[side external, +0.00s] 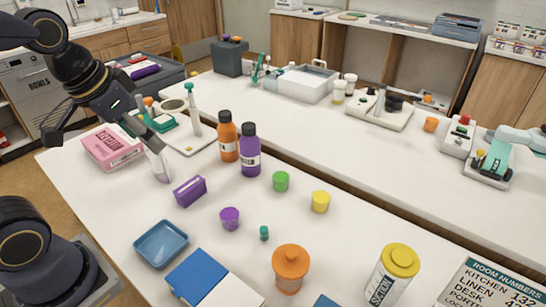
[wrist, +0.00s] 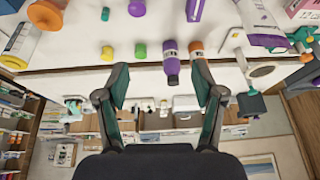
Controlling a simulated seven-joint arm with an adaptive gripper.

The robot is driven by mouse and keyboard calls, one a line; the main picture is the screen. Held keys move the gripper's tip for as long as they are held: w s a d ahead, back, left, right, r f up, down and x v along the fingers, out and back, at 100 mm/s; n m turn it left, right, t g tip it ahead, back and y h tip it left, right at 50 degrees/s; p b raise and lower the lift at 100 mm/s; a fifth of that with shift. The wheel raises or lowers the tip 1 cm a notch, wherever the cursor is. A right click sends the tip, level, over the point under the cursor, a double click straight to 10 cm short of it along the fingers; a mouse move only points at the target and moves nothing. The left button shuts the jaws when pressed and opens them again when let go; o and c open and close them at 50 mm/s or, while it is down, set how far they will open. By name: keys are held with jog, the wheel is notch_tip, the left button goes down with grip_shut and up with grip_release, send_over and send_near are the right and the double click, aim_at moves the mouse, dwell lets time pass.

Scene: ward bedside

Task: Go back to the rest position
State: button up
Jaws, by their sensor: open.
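My gripper (side external: 104,140) is at the upper left in the side external view, raised above the left end of the white table (side external: 110,185). In the wrist view my gripper (wrist: 160,88) has its two fingers spread wide, with nothing held between them. Past the fingers, the wrist view shows a purple bottle (wrist: 170,62) and an orange bottle (wrist: 197,50) on the table. In the side external view, one finger overlaps the area by the pink box (side external: 112,148) and a pale pouch (side external: 158,163); I cannot tell the exact gap.
The orange bottle (side external: 228,138) and purple bottle (side external: 250,160) stand mid-table. Several cups, a blue tray (side external: 160,245), an orange jar (side external: 290,268) and a yellow-lidded canister (side external: 392,275) lie nearer.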

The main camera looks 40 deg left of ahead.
jog(key=s, duration=0.1)
jog(key=s+d, duration=0.1)
jog(key=s+t, duration=0.1)
jog(key=shift+s+d+r, duration=0.2)
jog(key=shift+r, duration=0.15)
